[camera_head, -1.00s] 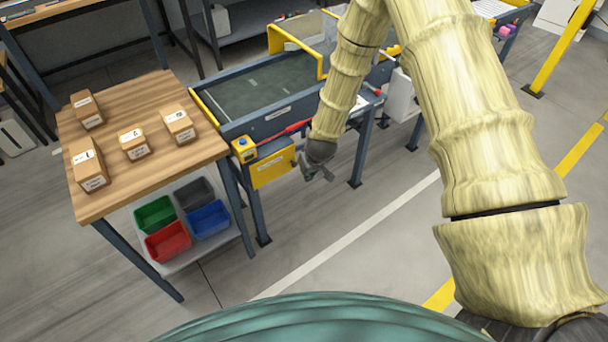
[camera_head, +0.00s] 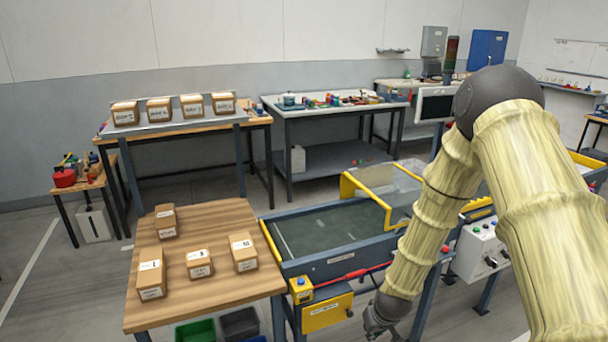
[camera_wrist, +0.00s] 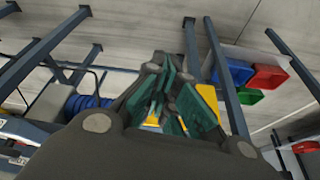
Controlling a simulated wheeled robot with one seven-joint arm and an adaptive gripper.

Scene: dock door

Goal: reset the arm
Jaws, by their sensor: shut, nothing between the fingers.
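My gripper (camera_head: 382,318) hangs low at the right of the wooden table in the head view, in front of the conveyor's side. In the wrist view my gripper (camera_wrist: 172,105) shows its dark green finger pads close together, with nothing held between them. My arm, with a pale yellow, bamboo-like covering, bends from an elbow at the upper right down to the gripper. The gripper is apart from the table and the boxes.
Several labelled boxes (camera_head: 199,264) stand on the wooden table (camera_head: 225,215). The conveyor (camera_head: 330,228) has a yellow guard frame (camera_head: 352,185). A control box (camera_head: 478,250) sits right of my forearm. Coloured bins (camera_wrist: 268,77) show below the table. More boxes line a back shelf (camera_head: 180,126).

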